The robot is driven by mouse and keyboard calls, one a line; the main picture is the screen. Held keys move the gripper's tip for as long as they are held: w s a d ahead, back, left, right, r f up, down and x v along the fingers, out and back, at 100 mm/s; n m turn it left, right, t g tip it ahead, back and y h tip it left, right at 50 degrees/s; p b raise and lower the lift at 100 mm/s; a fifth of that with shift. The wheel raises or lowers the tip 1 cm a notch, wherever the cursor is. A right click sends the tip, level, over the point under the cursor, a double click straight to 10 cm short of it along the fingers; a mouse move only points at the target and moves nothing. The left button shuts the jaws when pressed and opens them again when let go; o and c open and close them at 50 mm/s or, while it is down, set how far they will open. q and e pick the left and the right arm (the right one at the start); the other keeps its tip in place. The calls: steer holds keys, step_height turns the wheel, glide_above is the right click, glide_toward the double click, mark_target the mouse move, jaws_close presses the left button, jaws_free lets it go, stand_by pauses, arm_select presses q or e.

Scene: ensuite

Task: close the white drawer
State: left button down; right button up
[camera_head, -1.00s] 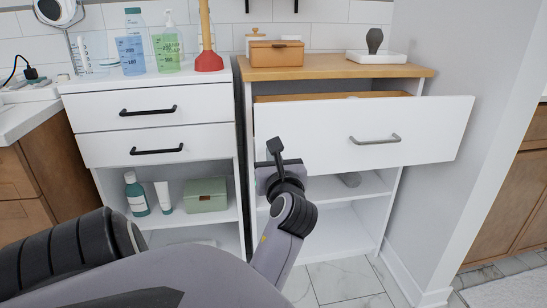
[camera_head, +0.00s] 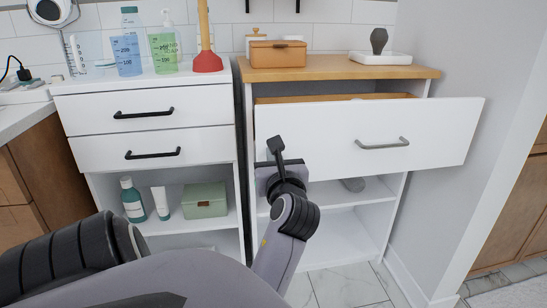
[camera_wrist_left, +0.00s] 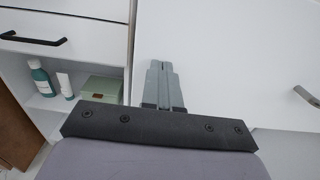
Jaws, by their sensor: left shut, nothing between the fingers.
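The white drawer (camera_head: 320,140) with a grey bar handle (camera_head: 382,143) stands pulled out of the right cabinet, under its wooden top. A strip of its wooden inside shows behind the front panel. My left gripper (camera_head: 275,146) is in front of the left part of the drawer front, left of the handle. In the left wrist view the gripper fingers (camera_wrist_left: 162,72) are together and empty, pointing at the left part of the drawer front (camera_wrist_left: 215,60). I cannot tell whether the fingertips touch the panel. The drawer handle (camera_wrist_left: 306,96) is at the right edge there. My right gripper is not in view.
The wooden top (camera_head: 345,74) holds a brown box (camera_head: 277,54) and a white tray (camera_head: 380,58). The left white cabinet (camera_head: 90,108) has two shut drawers with black handles and carries bottles and a red plunger (camera_head: 207,62). A wall (camera_head: 440,185) stands close on the right.

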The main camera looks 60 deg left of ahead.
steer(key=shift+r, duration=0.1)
arm_select(q)
steer(key=p+x, duration=0.4)
steer(key=x, duration=0.1)
steer(key=r+p+x, duration=0.1)
steer(key=p+x, duration=0.1)
steer(key=x, duration=0.1)
steer(key=shift+s+p, duration=0.1)
steer(key=shift+p, duration=0.3)
steer(key=p+x, duration=0.1)
steer(key=x, duration=0.2)
steer(key=p+x, duration=0.1)
steer(key=x, duration=0.3)
steer(key=f+p+x, duration=0.1)
steer(key=x, duration=0.3)
steer(key=shift+a, duration=0.15)
steer(key=shift+w+a, duration=0.3)
steer(key=shift+a, duration=0.25)
steer(key=shift+a+r, duration=0.15)
steer(key=shift+r, duration=0.15)
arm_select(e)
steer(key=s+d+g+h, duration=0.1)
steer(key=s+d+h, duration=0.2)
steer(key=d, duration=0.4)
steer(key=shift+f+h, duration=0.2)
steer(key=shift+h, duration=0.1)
